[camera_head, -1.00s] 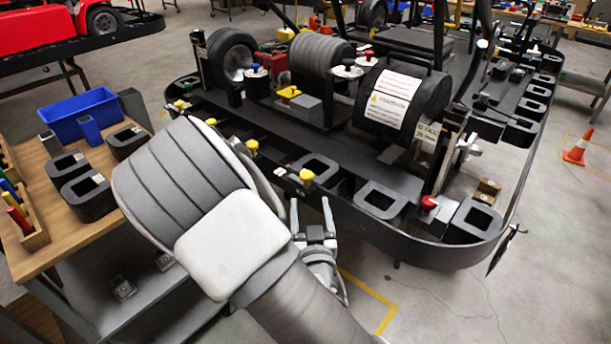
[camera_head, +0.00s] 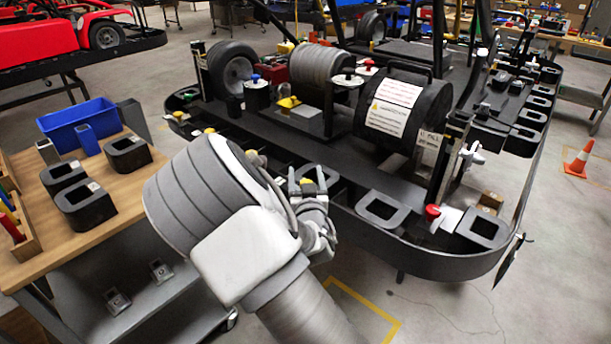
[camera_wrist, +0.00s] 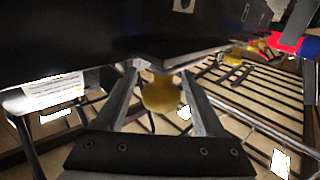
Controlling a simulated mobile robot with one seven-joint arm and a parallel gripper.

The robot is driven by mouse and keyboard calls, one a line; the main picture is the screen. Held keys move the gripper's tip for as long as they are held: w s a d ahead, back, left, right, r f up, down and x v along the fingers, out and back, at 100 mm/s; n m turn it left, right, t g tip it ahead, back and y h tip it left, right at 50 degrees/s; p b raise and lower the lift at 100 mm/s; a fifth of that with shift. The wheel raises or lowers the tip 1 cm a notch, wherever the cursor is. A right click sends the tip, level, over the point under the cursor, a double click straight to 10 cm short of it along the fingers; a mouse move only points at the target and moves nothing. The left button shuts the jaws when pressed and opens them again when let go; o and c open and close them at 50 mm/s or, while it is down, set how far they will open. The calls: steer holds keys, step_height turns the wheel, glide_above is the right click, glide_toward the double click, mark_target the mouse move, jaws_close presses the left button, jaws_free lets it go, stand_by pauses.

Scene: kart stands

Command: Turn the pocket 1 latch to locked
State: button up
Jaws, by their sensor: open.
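My gripper (camera_head: 307,188) is at the near edge of the black kart tray (camera_head: 385,235), its fingers open. A yellow latch knob (camera_head: 306,181) shows at the fingertips. In the wrist view the rounded yellow knob (camera_wrist: 160,94) sits between the two spread fingers of my gripper (camera_wrist: 160,70), under a dark panel. I cannot tell whether either finger touches it. No pocket number is readable, and the latch's turn position cannot be made out. Another yellow knob (camera_head: 178,115) and a red knob (camera_head: 432,211) stand along the same edge.
Square black pockets (camera_head: 382,208) line the tray edge beside my gripper. A black drum (camera_head: 400,110) with a white label stands behind. A wooden-topped cart (camera_head: 140,185) with a blue bin (camera_head: 80,122) is at the left. Floor to the right is clear up to an orange cone (camera_head: 578,160).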

steer(key=shift+c, duration=0.2)
jaws_close()
